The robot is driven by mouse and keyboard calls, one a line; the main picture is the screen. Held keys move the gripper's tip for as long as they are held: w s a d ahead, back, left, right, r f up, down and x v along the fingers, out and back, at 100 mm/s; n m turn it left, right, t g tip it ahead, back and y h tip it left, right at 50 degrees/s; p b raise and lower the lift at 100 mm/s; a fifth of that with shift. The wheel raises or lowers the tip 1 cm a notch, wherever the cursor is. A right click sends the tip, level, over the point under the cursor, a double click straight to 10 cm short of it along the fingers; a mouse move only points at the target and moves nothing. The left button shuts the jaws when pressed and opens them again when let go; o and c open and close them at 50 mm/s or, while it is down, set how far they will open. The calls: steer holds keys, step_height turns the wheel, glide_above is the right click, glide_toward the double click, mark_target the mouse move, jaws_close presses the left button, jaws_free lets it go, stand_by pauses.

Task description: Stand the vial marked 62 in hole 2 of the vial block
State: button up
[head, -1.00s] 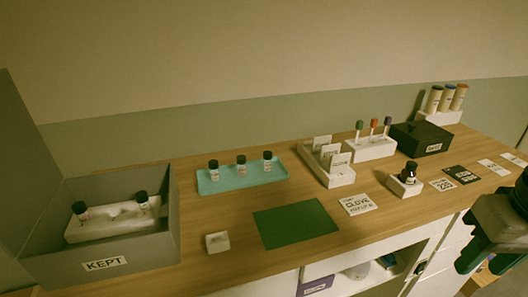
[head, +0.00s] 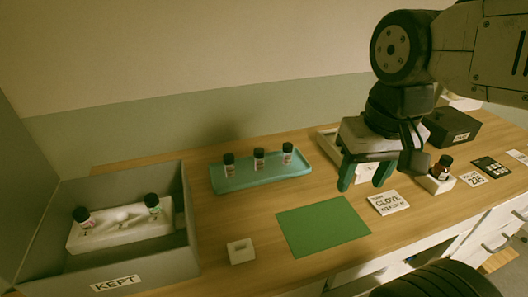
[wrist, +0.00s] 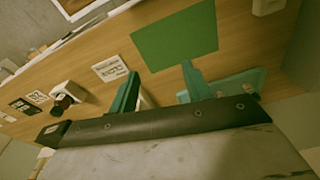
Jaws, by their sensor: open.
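Three dark-capped vials stand on a teal tray (head: 262,178) at the back middle: a left one (head: 229,166), a middle one (head: 259,160) and a right one (head: 287,154). A white vial block (head: 122,236) sits inside the grey box marked KEPT. It holds a vial at its left end (head: 83,218) and another at its right end (head: 153,206); its middle holds no vial. The vial numbers are too small to read, so I cannot tell which is 62. My gripper (head: 364,177) is open and empty above the counter, right of the tray; its fingers also show in the wrist view (wrist: 160,73).
A green mat (head: 322,226) lies in front of the tray, with a small white block (head: 240,251) to its left. A card reading GLOVE (head: 389,203) and a dark bottle in a white holder (head: 442,171) are to the right. The KEPT box (head: 182,262) has raised walls.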

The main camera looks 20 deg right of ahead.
steer(key=w+a+r+m, duration=0.1)
steer(key=w+a+m, duration=0.1)
steer(key=w+m, duration=0.85)
steer(key=m+g, duration=0.1)
steer(key=m, duration=1.3)
glide_above(288, 145)
steer(key=shift+s+a+f, duration=0.1)
steer(key=shift+s+f, duration=0.15)
steer(key=shift+f, duration=0.35)
steer(key=shift+s+f, duration=0.2)
steer(key=shift+f, duration=0.4)
steer(key=shift+w+f+m, duration=0.2)
steer(key=shift+m, duration=0.05)
steer(key=shift+f, duration=0.4)
steer(key=f, duration=0.7)
steer(key=shift+w, duration=0.3)
steer(key=c, duration=1)
